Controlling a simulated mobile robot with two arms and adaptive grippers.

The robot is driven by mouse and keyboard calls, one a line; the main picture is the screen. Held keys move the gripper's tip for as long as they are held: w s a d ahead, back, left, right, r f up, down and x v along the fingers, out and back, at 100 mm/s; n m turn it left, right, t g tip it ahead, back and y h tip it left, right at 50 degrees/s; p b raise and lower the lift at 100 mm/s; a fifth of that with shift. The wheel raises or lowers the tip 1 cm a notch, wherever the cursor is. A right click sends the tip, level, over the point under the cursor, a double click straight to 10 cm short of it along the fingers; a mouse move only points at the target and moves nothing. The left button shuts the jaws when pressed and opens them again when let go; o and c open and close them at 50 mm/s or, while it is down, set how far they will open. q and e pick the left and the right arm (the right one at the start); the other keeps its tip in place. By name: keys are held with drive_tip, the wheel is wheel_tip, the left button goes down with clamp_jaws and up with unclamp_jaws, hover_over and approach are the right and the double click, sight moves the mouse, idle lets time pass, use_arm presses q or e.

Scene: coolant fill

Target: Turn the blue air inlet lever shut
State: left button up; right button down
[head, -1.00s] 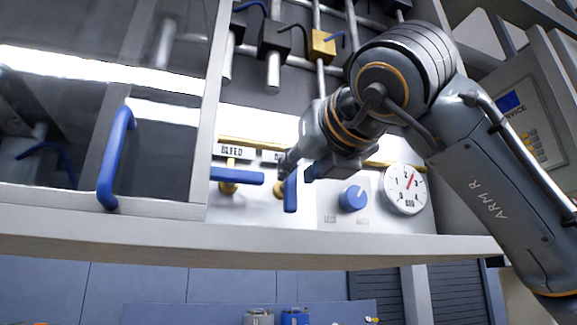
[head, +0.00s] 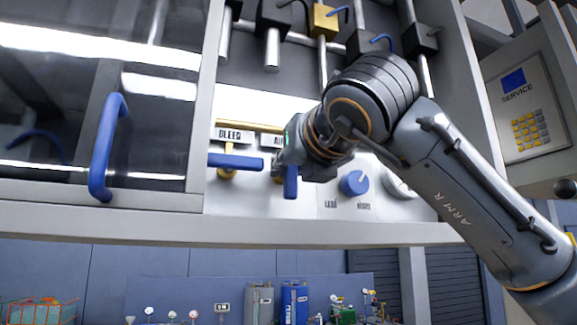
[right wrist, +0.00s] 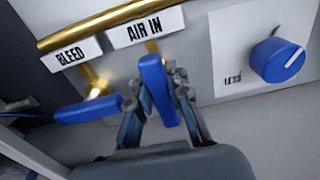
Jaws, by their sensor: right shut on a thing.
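The blue air inlet lever (head: 291,182) hangs downward from a brass valve on the white panel. It also shows under the "AIR IN" label in the right wrist view (right wrist: 157,88). My right gripper (right wrist: 160,88) is shut on this lever, one finger on each side. In the head view, the gripper and wrist (head: 287,165) cover the lever's upper part and part of its label. My left gripper is in neither current view.
The blue bleed lever (head: 236,161) points sideways close to the left of the gripped lever. A blue knob (head: 354,183) sits to the right. A partly hidden gauge (head: 398,186) is behind my right arm. A blue-handled glass door (head: 150,120) stands left.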

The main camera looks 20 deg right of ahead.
drive_tip(key=shift+n, duration=0.5)
drive_tip(key=n+b, duration=0.1)
drive_tip(key=n, duration=0.2)
drive_tip(key=shift+a, duration=0.1)
drive_tip(key=n, duration=0.4)
drive_tip(key=shift+n, duration=0.3)
drive_tip(key=n, duration=0.5)
drive_tip(key=shift+a+f, duration=0.1)
drive_tip(key=shift+a, duration=0.05)
use_arm(q)
drive_tip(key=shift+w+p, duration=0.3)
drive_tip(key=shift+p, duration=0.25)
use_arm(e)
drive_tip(key=shift+f+n, duration=0.15)
drive_tip(key=shift+n, duration=1.95)
use_arm(q)
drive_tip(key=shift+d, duration=0.1)
use_arm(e)
drive_tip(key=c, duration=1.5)
unclamp_jaws()
drive_tip(key=shift+s, duration=0.1)
